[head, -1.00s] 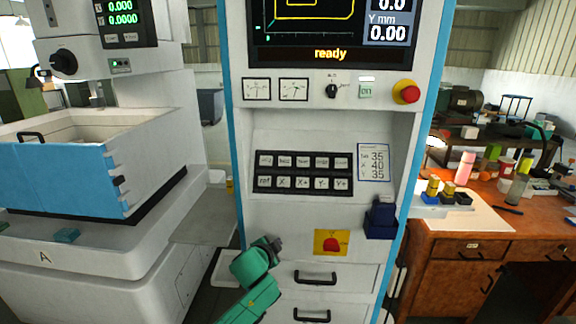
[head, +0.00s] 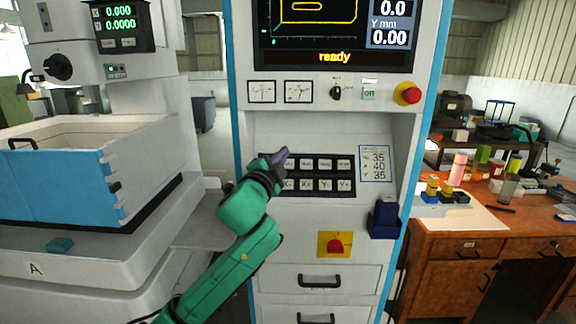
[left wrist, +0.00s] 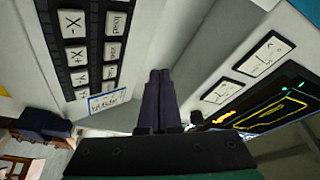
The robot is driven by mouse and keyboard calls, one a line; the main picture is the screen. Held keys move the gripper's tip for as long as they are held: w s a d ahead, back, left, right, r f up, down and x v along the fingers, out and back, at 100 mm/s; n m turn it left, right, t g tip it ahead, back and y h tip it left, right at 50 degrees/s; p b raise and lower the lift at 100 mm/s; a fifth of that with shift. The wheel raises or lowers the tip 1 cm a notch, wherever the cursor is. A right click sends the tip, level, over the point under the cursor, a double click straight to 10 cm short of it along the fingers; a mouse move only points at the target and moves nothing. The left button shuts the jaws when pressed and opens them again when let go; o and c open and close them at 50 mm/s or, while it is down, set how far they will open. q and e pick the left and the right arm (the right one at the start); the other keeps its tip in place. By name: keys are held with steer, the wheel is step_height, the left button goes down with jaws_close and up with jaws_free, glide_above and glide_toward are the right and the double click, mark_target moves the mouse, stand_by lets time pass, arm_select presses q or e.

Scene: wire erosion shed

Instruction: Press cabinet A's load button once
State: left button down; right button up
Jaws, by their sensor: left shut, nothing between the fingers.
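The white control cabinet (head: 285,232) with blue edges stands in the middle, its screen (head: 335,57) showing "ready". Its black keypad (head: 333,174) has two rows of white keys. In the left wrist view the load button (left wrist: 117,22) is readable across from the X- key (left wrist: 72,22). In the head view my left gripper covers the left keys, and I cannot make out the load button there. My left gripper (head: 283,153) is shut and empty, with its fingertips in front of the keypad's upper left part. Its shut fingers (left wrist: 160,75) point between keypad and meters, apparently touching nothing. My right gripper is not in view.
A red emergency button (head: 408,94) and a small switch (head: 336,92) sit above the keypad. A red button on a yellow plate (head: 334,244) and a dark blue holder (head: 384,219) are below. The machine marked A (head: 35,268) stands left, a cluttered wooden bench (head: 480,236) right.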

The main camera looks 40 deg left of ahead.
mark_target(288, 164)
arm_select(q)
steer(key=shift+w+f, duration=0.1)
steer(key=shift+w+a+f+b, duration=0.7)
steer(key=shift+w+f, duration=0.15)
steer(key=shift+w, duration=0.1)
steer(key=shift+w+a+f+b, duration=0.55)
steer(key=shift+w+a+f, duration=0.2)
steer(key=shift+w+f, duration=0.15)
steer(key=shift+w+a+f+b, duration=0.7)
steer(key=shift+w+f, duration=0.1)
steer(key=shift+w, duration=0.2)
steer(key=shift+a+f, duration=0.1)
steer(key=shift+w+a+f, duration=0.15)
steer(key=shift+w, duration=0.1)
steer(key=shift+w+a+f, duration=0.15)
steer(key=shift+w+f, duration=0.05)
steer(key=shift+w, duration=0.05)
stand_by(0.8)
steer(key=shift+s+d+r+p, duration=0.4)
steer(key=shift+s+r, duration=0.05)
steer(key=shift+s, duration=0.1)
